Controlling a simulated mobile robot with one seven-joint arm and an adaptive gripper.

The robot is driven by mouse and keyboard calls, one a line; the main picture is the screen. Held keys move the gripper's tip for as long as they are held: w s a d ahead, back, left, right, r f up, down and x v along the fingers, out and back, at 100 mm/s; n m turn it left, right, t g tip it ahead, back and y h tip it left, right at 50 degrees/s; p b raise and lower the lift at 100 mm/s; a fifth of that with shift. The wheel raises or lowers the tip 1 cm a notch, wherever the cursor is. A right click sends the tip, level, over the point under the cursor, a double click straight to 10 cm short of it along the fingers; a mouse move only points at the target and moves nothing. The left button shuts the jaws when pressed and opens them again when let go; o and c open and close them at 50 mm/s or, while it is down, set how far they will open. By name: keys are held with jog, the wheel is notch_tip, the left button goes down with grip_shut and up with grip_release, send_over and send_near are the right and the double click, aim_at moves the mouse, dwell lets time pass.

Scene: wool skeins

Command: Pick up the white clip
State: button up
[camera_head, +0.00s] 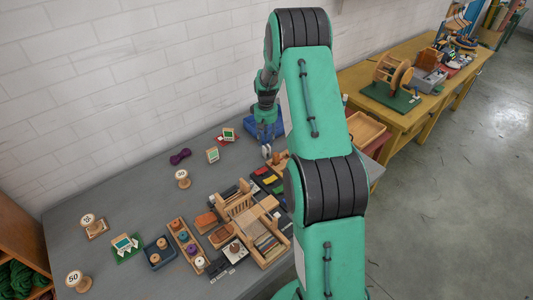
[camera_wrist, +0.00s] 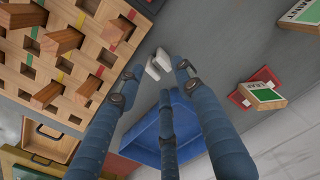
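The white clip (camera_wrist: 153,68) looks like a small pale two-part piece in the wrist view, lying on the grey tabletop between the fingertips. My gripper (camera_wrist: 158,66) has long blue fingers, spread apart on either side of it, with a gap showing. I cannot tell whether any finger touches it. In the head view my gripper (camera_head: 267,148) points down over the back of the grey table, with a pale spot at its tips, too small to make out.
A wooden peg rack (camera_wrist: 105,50) stands close on the left in the wrist view. A blue bin (camera_wrist: 145,139) lies under the fingers' lower part. A card on a red base (camera_wrist: 262,92) stands to the right. Bare tabletop (camera_wrist: 215,40) lies between.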

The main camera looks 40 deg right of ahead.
aim_at(267, 150)
jog(key=shift+f, duration=1.4)
jog(key=shift+d+f+b, duration=0.2)
jog(key=shift+f+b, duration=0.7)
jog(key=shift+f, duration=1.7)
jog(key=shift+c, duration=0.5)
jog(key=c, duration=0.6)
jog(key=o, duration=0.7)
jog(key=shift+r, duration=0.2)
notch_tip(267, 150, up, 14)
jog(key=p, duration=0.3)
jog(key=shift+a+f, duration=0.2)
jog(key=shift+f, duration=0.05)
